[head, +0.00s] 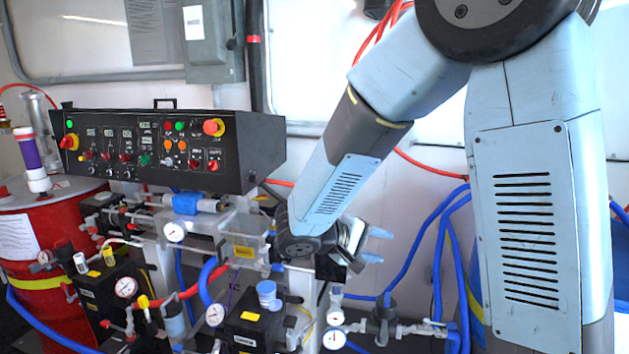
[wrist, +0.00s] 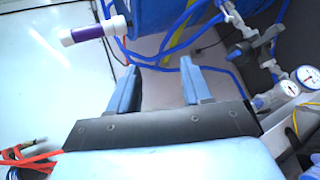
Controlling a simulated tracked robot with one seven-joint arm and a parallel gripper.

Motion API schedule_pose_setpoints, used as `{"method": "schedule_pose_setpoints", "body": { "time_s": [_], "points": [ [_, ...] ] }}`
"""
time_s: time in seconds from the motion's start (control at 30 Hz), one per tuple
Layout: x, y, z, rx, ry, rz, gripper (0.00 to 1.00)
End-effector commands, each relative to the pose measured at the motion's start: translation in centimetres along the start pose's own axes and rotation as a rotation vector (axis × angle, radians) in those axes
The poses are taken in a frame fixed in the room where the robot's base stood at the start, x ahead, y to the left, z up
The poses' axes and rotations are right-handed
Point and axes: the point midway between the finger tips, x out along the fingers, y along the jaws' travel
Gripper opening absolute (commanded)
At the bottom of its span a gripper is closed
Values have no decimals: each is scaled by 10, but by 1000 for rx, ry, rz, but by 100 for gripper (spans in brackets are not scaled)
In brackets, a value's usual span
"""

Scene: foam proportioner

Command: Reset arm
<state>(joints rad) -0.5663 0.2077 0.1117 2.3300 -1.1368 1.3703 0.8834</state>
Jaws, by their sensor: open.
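My arm reaches down from the upper right in the head view, bent at the elbow. My gripper (head: 374,246) is at its lower end, to the right of the proportioner's pipes and valves, with its blue fingers pointing right. In the wrist view my gripper (wrist: 158,88) shows two blue fingers spread wide apart. Nothing is between them; the pale wall and blue hoses show beyond. The fingers appear to touch nothing.
A black control panel (head: 165,146) with buttons stands at the left above gauges and pipes. A red drum (head: 45,235) is at the far left. Blue hoses (head: 440,235) hang behind my arm. In the wrist view, a white and purple cylinder (wrist: 93,31) and gauges (wrist: 307,77) flank the fingers.

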Motion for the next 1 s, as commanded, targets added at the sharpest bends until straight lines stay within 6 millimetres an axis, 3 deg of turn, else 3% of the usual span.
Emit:
{"method": "schedule_pose_setpoints", "body": {
  "time_s": [0.2,0.47,0.7,1.0],
  "points": [
    [16,30,55,76,-109,-199,49],
    [20,49,112,186,-159,-446,49],
    [11,60,154,316,-125,-657,49],
    [-11,75,192,509,11,-866,49]
  ]
}}
